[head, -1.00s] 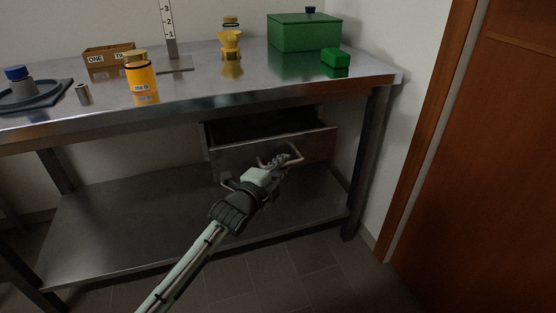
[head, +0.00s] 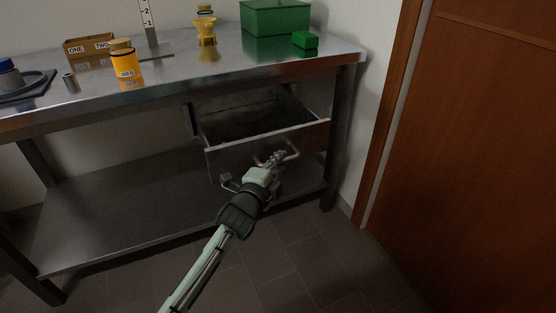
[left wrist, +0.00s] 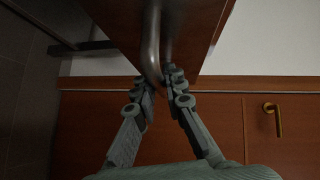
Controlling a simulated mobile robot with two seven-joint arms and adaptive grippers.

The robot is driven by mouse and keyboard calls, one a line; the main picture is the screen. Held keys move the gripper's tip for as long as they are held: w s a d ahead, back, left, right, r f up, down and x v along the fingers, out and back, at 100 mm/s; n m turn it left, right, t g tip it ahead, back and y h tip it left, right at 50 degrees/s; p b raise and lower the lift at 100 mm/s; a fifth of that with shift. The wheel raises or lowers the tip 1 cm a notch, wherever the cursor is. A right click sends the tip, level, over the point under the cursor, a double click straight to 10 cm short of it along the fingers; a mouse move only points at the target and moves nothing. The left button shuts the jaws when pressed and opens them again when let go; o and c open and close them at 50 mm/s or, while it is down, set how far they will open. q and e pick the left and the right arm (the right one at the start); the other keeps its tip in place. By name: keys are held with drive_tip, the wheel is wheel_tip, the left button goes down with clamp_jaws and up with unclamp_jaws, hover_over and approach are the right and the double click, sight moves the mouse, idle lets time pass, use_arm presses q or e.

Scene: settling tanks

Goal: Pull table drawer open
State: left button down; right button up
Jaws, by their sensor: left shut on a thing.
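The table drawer (head: 226,158) hangs under the steel table top and stands partly out, so its dark, empty-looking inside shows in the head view. A curved metal handle (head: 292,149) is on its front. My left gripper (head: 277,158) is at the handle and shut on it. In the left wrist view the two fingers of my left gripper (left wrist: 158,84) close around the lower end of the handle bar (left wrist: 151,45). The drawer front (left wrist: 190,30) fills the top there. My right gripper is in neither view.
On the steel table (head: 180,85) stand an orange jar (head: 126,65), a yellow funnel (head: 206,32), a green box (head: 275,18), a small green box (head: 305,40) and a labelled carton (head: 88,48). A brown door (head: 470,150) is at the right. Floor before the table is clear.

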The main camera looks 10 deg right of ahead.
use_arm(q)
drive_tip(key=c, duration=1.6)
unclamp_jaws()
drive_tip(key=v, duration=1.2)
drive_tip(key=shift+f, duration=0.1)
